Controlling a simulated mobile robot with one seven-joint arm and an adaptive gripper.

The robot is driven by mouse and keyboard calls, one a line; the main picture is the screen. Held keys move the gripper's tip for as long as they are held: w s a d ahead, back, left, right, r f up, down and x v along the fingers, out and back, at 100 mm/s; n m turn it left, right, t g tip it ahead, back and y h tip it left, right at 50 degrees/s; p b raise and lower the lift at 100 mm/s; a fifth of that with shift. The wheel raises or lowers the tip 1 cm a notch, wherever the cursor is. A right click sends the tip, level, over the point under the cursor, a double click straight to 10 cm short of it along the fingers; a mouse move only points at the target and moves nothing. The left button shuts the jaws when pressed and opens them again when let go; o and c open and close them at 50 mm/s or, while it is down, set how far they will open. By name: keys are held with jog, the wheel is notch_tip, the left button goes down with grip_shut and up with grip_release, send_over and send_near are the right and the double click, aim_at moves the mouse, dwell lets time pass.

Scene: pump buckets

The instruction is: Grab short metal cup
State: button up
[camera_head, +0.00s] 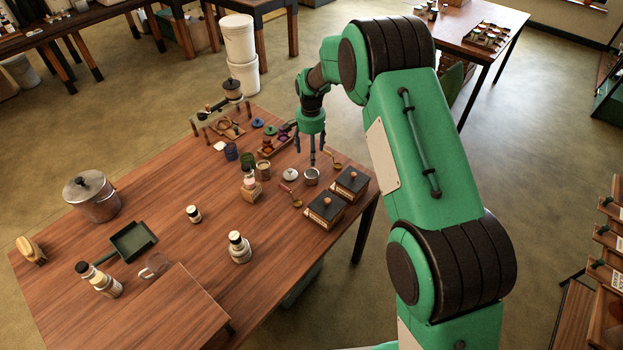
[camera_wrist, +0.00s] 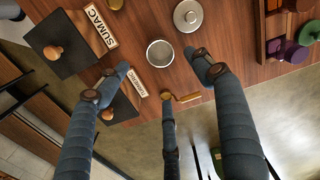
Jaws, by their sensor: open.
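A short metal cup (camera_head: 311,177) stands upright on the wooden table, near its far right side. In the wrist view the cup (camera_wrist: 160,53) shows its open round mouth between and beyond the fingertips. My gripper (camera_head: 312,160) points down, directly above the cup in the head view. In the wrist view my gripper (camera_wrist: 160,80) has its fingers spread wide, with nothing between them. I cannot tell the exact height of the fingertips over the rim.
Two dark boxes with wooden knobs (camera_head: 327,210) (camera_head: 351,183) stand close to the right of the cup. A round metal lid (camera_head: 290,175) lies left of it. Small brass scoops (camera_head: 292,198) lie near. A rack of colored jars (camera_head: 275,145) stands behind.

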jog(key=b, duration=0.1)
send_near(311, 175)
jog(key=shift+s+a+f, duration=0.1)
jog(key=shift+s+f, duration=0.35)
jog(key=shift+s, duration=0.25)
jog(key=shift+s+a+f, duration=0.1)
jog(key=shift+s+f, duration=0.3)
jog(key=shift+s, duration=0.3)
jog(key=shift+d+f+b, duration=0.1)
jog(key=shift+f+b, duration=0.35)
jog(key=shift+f, duration=2.15)
jog(key=shift+s, duration=0.1)
grip_shut()
jog(key=shift+r, duration=0.15)
notch_tip(311, 175, up, 10)
jog(key=p, duration=0.1)
